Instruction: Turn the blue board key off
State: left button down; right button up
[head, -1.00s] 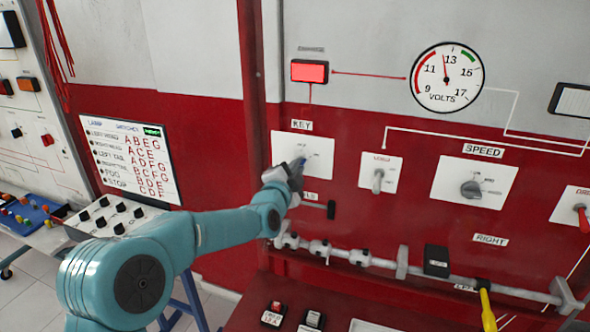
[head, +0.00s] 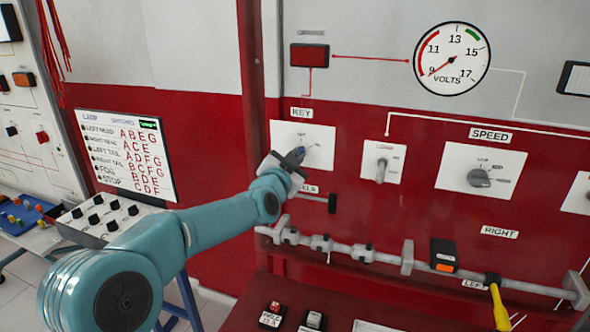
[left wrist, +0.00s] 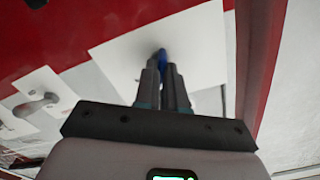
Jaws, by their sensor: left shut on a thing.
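The blue key (head: 298,151) sits on the white KEY plate (head: 318,135) on the red board, mostly hidden by my gripper in the head view. In the left wrist view the blue key (left wrist: 162,57) shows between and just beyond the fingertips, against the white plate (left wrist: 195,40). My left gripper (head: 294,158) is at the plate, shut on the key; its fingers also show in the left wrist view (left wrist: 162,70). The lamp (head: 310,55) above is dark red, and the volts gauge (head: 452,67) needle points near 9. My right gripper is not in view.
To the right are a plate with a grey lever (head: 381,170) and the SPEED knob (head: 480,178). Below runs a grey bar (head: 340,249) with clamps, and a yellow-handled tool (head: 498,305). A dark handle (head: 332,203) sits just below the key plate.

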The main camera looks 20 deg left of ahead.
pick_arm(q)
jog(key=shift+f+n+b, duration=0.2)
jog(key=shift+n+b, duration=0.55)
jog(key=shift+n, duration=0.75)
jog(key=shift+f+n+b, duration=0.2)
jog(key=shift+n+b, duration=0.55)
jog(key=shift+n, duration=0.75)
jog(key=shift+d, duration=0.1)
jog(key=c, duration=1.5)
grip_release()
jog(key=shift+o, duration=1.4)
jog(key=shift+r, duration=0.15)
jog(key=s+b, duration=0.3)
jog(key=s, duration=1.3)
jog(key=shift+s+a, duration=0.2)
jog(key=shift+a, duration=0.2)
